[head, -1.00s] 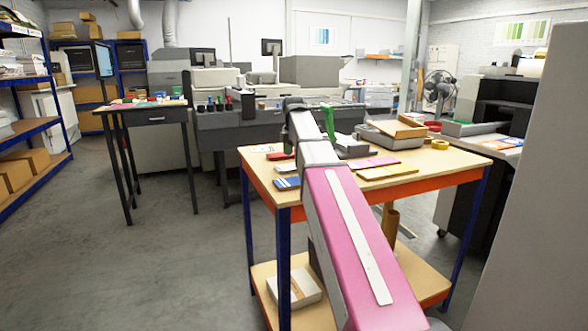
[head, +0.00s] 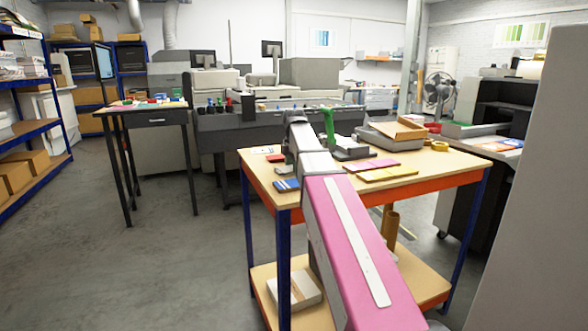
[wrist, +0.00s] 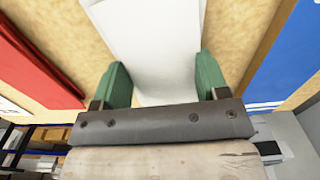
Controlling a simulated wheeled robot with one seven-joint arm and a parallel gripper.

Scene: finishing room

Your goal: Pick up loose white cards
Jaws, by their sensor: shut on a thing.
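The white cards (wrist: 155,40) show in the wrist view as a pale stack with its near end between the green fingers of my gripper (wrist: 161,66). My gripper is shut on them, one finger along each side. The far end of the stack runs out of the top of the picture over the tan table top (wrist: 228,40). I cannot tell whether the stack touches the table.
A red stack (wrist: 40,65) lies to the left of the cards and a blue one (wrist: 290,60) to the right.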

